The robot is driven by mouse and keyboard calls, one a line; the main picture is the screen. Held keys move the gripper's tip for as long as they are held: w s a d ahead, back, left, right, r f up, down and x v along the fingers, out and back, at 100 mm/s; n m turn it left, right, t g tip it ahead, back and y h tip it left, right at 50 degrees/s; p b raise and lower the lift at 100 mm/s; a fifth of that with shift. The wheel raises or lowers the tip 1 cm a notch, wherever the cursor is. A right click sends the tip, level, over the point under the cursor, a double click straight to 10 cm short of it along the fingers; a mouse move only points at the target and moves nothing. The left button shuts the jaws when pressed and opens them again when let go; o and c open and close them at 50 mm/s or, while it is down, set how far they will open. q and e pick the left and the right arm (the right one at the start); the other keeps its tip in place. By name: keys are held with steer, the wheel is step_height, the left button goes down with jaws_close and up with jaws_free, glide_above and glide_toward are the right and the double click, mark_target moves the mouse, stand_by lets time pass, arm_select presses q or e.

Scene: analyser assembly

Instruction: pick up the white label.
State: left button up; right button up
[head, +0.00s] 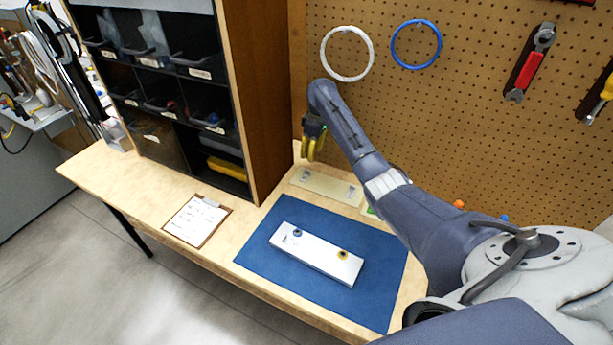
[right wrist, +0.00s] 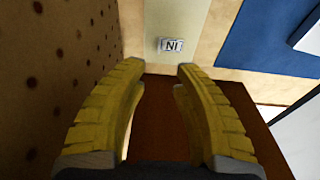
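A small white label (right wrist: 171,45) with a dark "N"-like mark lies on a pale strip (right wrist: 178,20) in the right wrist view. In the head view the pale strip (head: 328,187) lies on the table behind the blue mat, with small pale marked pieces near its ends. I cannot tell which one is the label in the wrist view. My right gripper (head: 313,150) is above the table near the strip's left end. Its yellow fingers (right wrist: 161,68) are open and empty, with the label showing beyond the gap between their tips. My left gripper is not in view.
A white block (head: 315,255) with a blue and a yellow fitting lies on the blue mat (head: 375,305). A wooden shelf of dark bins (head: 262,100) stands close left of my right gripper. A pegboard (head: 450,110) rises behind. A clipboard (head: 197,220) lies front left.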

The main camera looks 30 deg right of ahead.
mark_target(305, 176)
steer(key=shift+w+a+f, duration=0.1)
steer(key=shift+w+f, duration=0.15)
steer(key=shift+f, duration=1.45)
steer(key=shift+w+a+f, duration=0.15)
steer(key=shift+w+f, duration=0.05)
steer(key=shift+f, duration=1.5)
steer(key=shift+w+a+f, duration=0.1)
steer(key=shift+w+f, duration=0.15)
steer(key=shift+f, duration=1.45)
steer(key=shift+c, duration=0.4)
jaws_close()
